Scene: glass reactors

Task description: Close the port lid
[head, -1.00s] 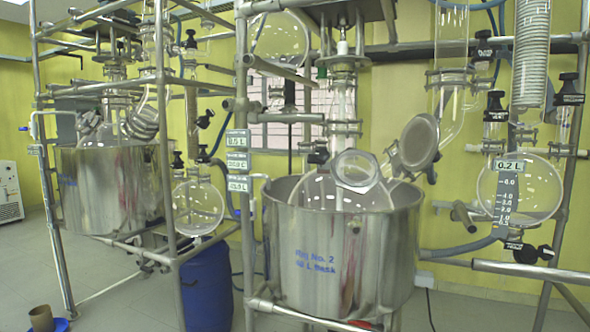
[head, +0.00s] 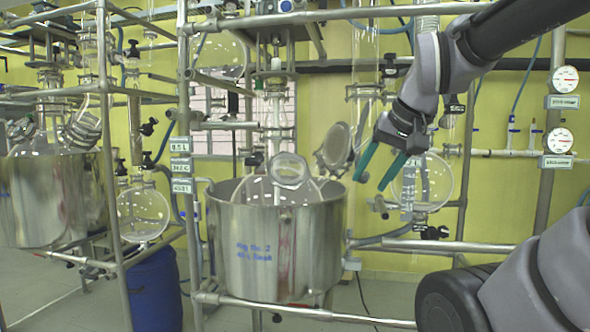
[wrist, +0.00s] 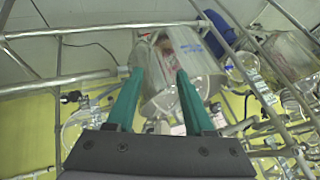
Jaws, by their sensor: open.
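The round port lid (head: 335,147) is grey with a pale rim. It stands open and tilted up, to the right of the glass port (head: 290,170) on the flask. The flask sits in a steel pot (head: 265,246) marked in blue. My gripper (head: 369,184) has teal fingers, spread and empty. It hangs to the right of the lid, with a gap between them in the picture; the depth gap is hard to tell.
Steel rig pipes (head: 189,120) frame the pot on the left, and a lower rail (head: 300,312) crosses in front. A round glass flask (head: 435,180) hangs behind my gripper. A second steel pot (head: 50,205) and a blue drum (head: 156,298) are at left.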

